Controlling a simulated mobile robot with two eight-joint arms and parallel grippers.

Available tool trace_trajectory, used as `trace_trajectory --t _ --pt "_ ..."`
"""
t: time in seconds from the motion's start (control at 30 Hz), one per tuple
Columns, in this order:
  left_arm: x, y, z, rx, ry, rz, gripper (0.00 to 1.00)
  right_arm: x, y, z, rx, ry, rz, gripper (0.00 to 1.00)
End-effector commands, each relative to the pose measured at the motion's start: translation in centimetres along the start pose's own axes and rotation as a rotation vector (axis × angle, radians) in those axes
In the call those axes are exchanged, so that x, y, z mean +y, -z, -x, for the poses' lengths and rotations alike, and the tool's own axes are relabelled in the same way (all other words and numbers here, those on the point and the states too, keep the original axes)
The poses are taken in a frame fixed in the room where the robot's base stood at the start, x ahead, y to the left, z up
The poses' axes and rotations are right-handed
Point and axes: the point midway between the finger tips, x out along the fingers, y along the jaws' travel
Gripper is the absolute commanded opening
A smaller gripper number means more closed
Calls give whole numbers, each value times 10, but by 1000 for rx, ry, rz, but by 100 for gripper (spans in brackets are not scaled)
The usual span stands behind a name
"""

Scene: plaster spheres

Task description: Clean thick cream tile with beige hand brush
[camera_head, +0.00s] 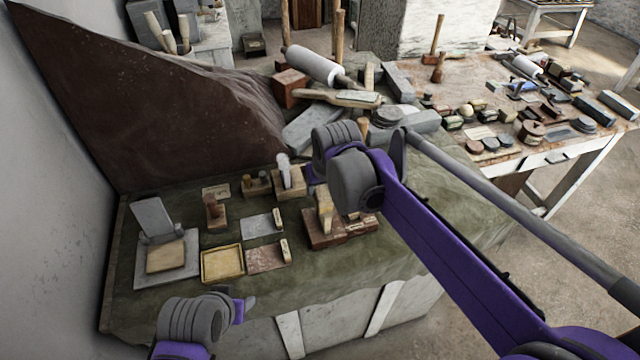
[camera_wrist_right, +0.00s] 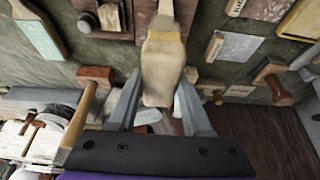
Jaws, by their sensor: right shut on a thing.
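A thick cream tile (camera_head: 167,257) lies flat on a grey slab at the left of the green-covered table in the head view. My right gripper (camera_wrist_right: 160,78) is shut on the beige hand brush (camera_wrist_right: 164,57), its two grey fingers on either side of it. The brush, with a yellowish band, also shows in the head view (camera_head: 325,210), beside the reddish-brown blocks. My right wrist hides most of the right fingers there. My left gripper (camera_head: 244,306) is at the table's front edge, away from the tile; its finger gap is not clear.
A framed yellowish tile (camera_head: 222,264) and a brown stamp (camera_head: 213,212) stand right of the slab. A grey plate (camera_head: 156,218) leans upright behind the tile. A pegged block (camera_head: 255,184) stands farther back. Bare cloth lies along the front edge.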

Motion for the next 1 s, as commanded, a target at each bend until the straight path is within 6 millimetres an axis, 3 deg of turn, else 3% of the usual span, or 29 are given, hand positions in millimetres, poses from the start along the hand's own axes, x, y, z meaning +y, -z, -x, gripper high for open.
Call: trace_trajectory --t 0.6,1.0 --pt "0 -3 -2 -2 0 0 50 0 -29 11 0 0 0 5" --pt "0 1 1 1 0 0 50 0 -22 13 1 0 0 5"
